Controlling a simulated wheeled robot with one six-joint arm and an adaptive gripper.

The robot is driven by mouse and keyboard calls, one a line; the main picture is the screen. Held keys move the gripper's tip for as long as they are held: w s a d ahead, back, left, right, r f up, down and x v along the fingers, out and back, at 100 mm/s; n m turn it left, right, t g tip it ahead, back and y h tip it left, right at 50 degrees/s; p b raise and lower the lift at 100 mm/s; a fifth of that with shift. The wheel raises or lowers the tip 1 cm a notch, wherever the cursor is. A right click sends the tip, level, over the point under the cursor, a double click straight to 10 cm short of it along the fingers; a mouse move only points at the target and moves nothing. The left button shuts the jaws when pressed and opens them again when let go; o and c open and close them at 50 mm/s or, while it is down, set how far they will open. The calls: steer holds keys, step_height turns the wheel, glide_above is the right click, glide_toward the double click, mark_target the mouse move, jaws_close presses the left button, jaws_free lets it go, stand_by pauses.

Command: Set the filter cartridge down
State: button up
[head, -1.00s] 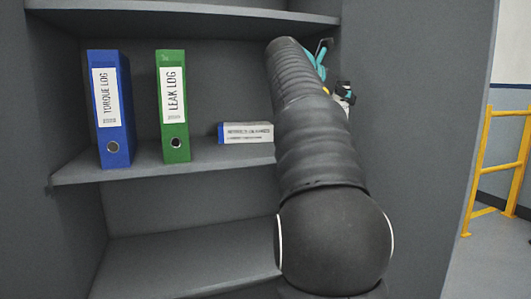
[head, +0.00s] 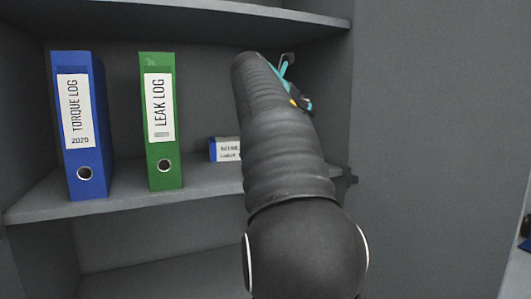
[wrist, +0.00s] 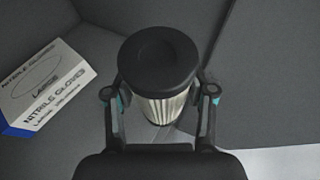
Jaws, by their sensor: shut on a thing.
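The filter cartridge (wrist: 158,70) has a round black cap and a pale pleated body. In the wrist view it stands between the two fingers of my gripper (wrist: 160,98), which is shut on it. Its lower end is partly hidden, so I cannot tell whether it touches the shelf. In the head view my arm hides the cartridge, and only a teal and black part of my gripper (head: 292,85) shows at the arm's far end, in front of the shelf's right side.
A nitrile gloves box (wrist: 45,85) lies left of the cartridge; it also shows in the head view (head: 225,150). A blue binder (head: 80,125) and a green binder (head: 161,120) stand on the shelf (head: 120,204). The cabinet's side wall (head: 430,130) is on the right.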

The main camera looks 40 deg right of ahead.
steer(key=shift+w+a+f+b, duration=0.25)
steer(key=shift+w+a+f, duration=0.3)
steer(key=shift+w+f, duration=0.95)
steer(key=shift+w+a+f+b, duration=0.25)
steer(key=shift+w+a+f, duration=0.25)
steer(key=shift+w+f, duration=1)
steer(key=shift+w+a+f+b, duration=0.25)
steer(key=shift+w+a+f, duration=0.3)
steer(key=shift+w+f, duration=0.95)
steer(key=shift+s+f, duration=0.25)
steer(key=shift+f, duration=0.15)
steer(key=o, duration=1.3)
steer(key=shift+r, duration=0.2)
steer(key=v, duration=1.2)
